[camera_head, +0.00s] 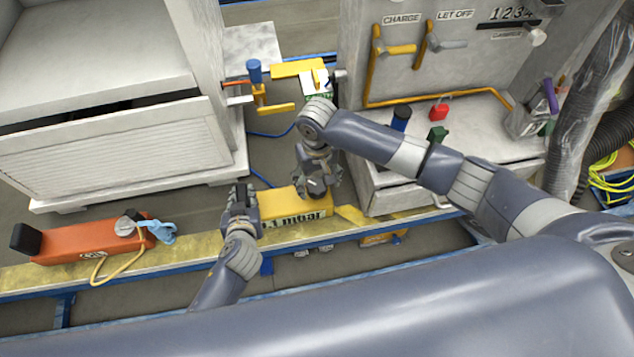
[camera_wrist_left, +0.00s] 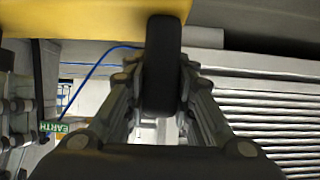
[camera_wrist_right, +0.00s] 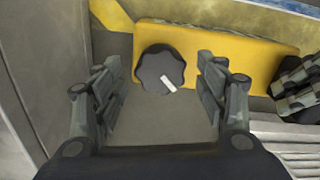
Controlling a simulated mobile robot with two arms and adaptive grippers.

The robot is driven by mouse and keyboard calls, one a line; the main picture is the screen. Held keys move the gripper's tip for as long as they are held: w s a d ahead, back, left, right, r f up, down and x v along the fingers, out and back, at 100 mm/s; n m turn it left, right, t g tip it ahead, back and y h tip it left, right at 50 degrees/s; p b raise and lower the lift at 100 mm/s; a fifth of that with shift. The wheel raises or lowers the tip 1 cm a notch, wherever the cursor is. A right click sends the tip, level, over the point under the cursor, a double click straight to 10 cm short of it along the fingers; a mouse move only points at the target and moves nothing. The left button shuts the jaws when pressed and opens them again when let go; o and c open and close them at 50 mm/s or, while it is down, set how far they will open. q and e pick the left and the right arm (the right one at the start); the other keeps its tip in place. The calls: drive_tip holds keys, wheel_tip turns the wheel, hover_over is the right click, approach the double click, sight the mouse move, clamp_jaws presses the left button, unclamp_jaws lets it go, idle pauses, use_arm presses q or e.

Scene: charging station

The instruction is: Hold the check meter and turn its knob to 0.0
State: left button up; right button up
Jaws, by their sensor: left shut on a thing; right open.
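The check meter (camera_head: 296,213) is a yellow box with "mbar" lettering on its front; I cannot read its number surely. It is at the yellow ledge. My left gripper (camera_head: 242,203) is shut on the meter's black end grip (camera_wrist_left: 162,65), at its left end in the head view. The meter's dark lobed knob (camera_wrist_right: 159,69) has a white mark pointing down and right in the right wrist view. My right gripper (camera_wrist_right: 158,95) is open, with a finger on either side of the knob in that view; I cannot tell whether they touch it.
An orange device (camera_head: 85,243) with a blue clip lies on the ledge (camera_head: 190,246) at left. The charging cabinet (camera_head: 375,85) with CHARGE and LET OFF levers stands behind right. A red padlock (camera_head: 438,112) is on its shelf. A white cabinet (camera_head: 120,150) stands behind left.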

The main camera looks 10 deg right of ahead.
drive_tip(key=shift+f, duration=0.95)
drive_tip(key=shift+c, duration=0.6)
drive_tip(key=c, duration=0.9)
drive_tip(key=shift+c, duration=0.2)
drive_tip(key=shift+n, duration=1.6)
drive_tip(key=o, duration=1.1)
drive_tip(key=shift+c, duration=0.2)
